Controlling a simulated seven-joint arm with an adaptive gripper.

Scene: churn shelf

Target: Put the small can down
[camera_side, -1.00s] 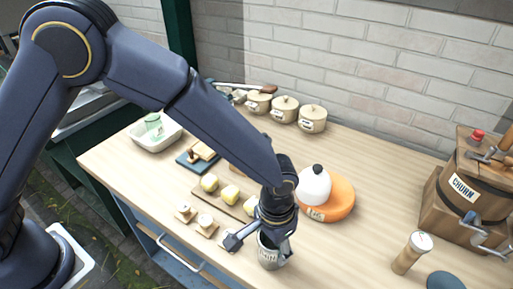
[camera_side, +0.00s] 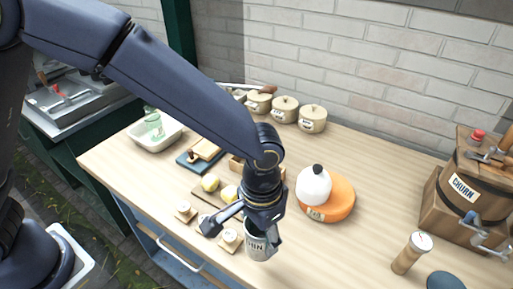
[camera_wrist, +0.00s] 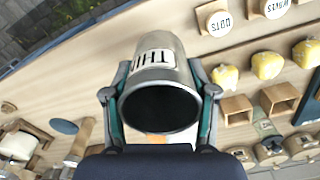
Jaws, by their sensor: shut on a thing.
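The small can (camera_side: 257,246) is a grey metal cylinder with a white label, near the front edge of the table. It also shows in the wrist view (camera_wrist: 154,80), with its open dark mouth facing the camera and part of the label readable as "THI". My gripper (camera_side: 262,232) is shut on the can, with one finger on each side of it; both fingers show in the wrist view (camera_wrist: 158,94). The can looks roughly upright. I cannot tell whether its base touches the table.
The wooden table (camera_side: 330,255) is clear to the right of the can. Small knobbed pieces (camera_side: 230,237) stand close on the left, with yellow lumps (camera_side: 210,183) behind. A shaker (camera_side: 411,252) and churn (camera_side: 465,190) stand right.

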